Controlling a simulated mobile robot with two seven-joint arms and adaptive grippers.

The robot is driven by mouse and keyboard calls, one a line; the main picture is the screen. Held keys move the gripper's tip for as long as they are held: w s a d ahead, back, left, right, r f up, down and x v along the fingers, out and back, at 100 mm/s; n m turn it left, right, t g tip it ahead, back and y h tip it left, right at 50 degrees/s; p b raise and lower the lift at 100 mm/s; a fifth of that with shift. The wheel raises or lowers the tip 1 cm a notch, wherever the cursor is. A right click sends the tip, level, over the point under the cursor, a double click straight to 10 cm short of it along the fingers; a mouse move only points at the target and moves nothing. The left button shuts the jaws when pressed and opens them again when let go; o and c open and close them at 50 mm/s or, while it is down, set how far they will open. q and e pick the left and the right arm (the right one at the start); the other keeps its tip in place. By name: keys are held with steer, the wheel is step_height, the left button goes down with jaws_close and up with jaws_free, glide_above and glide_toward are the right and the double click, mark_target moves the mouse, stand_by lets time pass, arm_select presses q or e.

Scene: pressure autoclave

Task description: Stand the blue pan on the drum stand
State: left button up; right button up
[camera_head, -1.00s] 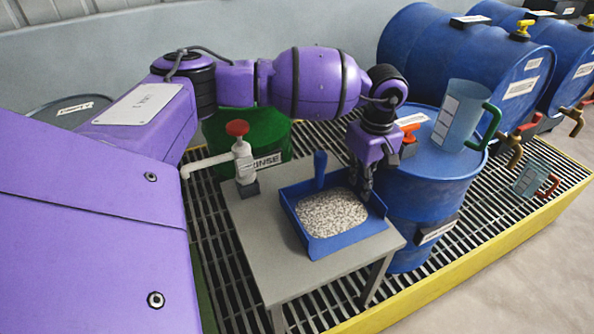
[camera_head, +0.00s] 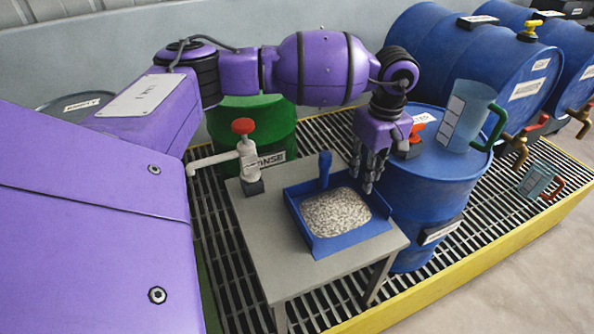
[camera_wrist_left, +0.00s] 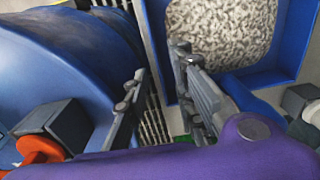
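The blue pan (camera_head: 349,243), a shallow square tray with a blue upright handle (camera_head: 325,168), sits on the grey table and holds speckled grey-white granules (camera_head: 336,211). It also shows in the wrist view (camera_wrist_left: 288,72). My left gripper (camera_head: 365,182) points down at the pan's back right edge. In the wrist view its fingers (camera_wrist_left: 158,62) are apart, with grating and the pan's edge showing near the gap. I cannot tell whether they touch the pan. An upright blue drum (camera_head: 425,215) stands right beside the table. I cannot tell which thing is the drum stand. My right gripper is out of view.
The grey table (camera_head: 277,262) stands on a grating with a yellow edge (camera_head: 480,263). A red-topped dispenser (camera_head: 246,158) stands at its back left. A clear jug (camera_head: 464,115) and a red-knobbed part (camera_head: 411,140) stand on the upright drum. Horizontal blue drums (camera_head: 440,62) lie behind.

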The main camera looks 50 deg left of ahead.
arm_select(q)
step_height(320, 180, up, 9)
steer(key=shift+f, duration=0.15)
stand_by(0.6)
